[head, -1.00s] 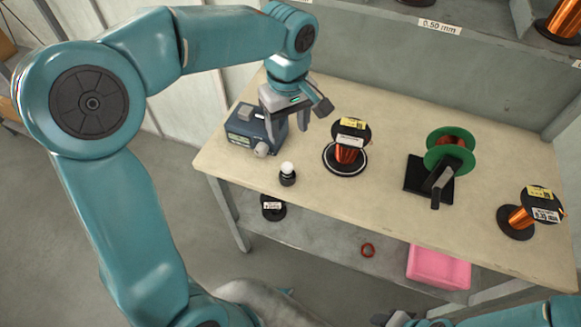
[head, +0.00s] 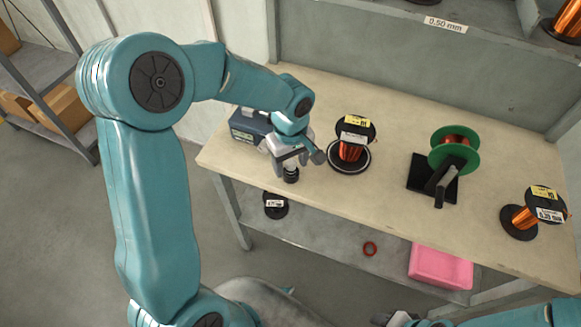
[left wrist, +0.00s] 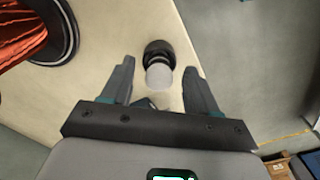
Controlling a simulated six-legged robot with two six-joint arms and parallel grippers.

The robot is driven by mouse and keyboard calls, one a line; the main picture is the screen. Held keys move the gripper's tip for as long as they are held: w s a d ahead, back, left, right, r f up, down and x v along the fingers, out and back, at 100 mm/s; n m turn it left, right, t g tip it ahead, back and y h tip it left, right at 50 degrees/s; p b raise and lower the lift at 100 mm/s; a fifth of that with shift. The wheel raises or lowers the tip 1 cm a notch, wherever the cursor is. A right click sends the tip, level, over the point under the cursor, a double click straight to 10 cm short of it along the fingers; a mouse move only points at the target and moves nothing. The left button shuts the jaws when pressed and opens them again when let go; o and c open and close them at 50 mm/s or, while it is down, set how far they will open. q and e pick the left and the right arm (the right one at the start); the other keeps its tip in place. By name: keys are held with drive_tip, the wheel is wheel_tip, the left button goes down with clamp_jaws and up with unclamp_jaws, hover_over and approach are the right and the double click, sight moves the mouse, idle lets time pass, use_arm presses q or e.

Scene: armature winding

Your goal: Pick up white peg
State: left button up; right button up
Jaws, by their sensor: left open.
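The white peg (left wrist: 160,77) shows its round white top in the left wrist view, standing in a small black holder (left wrist: 158,51). In the head view the black holder (head: 290,175) stands near the table's front edge, and my gripper hides most of the peg. My left gripper (head: 292,163) is open just above it. In the left wrist view the peg lies between the two spread fingertips, with a gap on each side; I see no contact. Part of my right arm's end (head: 395,319) shows at the bottom edge of the head view, too cut off to judge its jaws.
A blue-grey device (head: 248,125) stands behind my left gripper. A copper wire spool (head: 350,152) on a round black base is close on the right. Farther right are a green-flanged spool (head: 440,157) on a stand and another copper spool (head: 522,217). A pink bin (head: 440,268) sits on the lower shelf.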

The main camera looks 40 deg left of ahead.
sight(291, 162)
use_arm(q)
clamp_jaws()
wheel_tip(291, 162, up, 20)
drive_tip(key=p, duration=0.1)
idle(0.5)
drive_tip(key=c, duration=1)
unclamp_jaws()
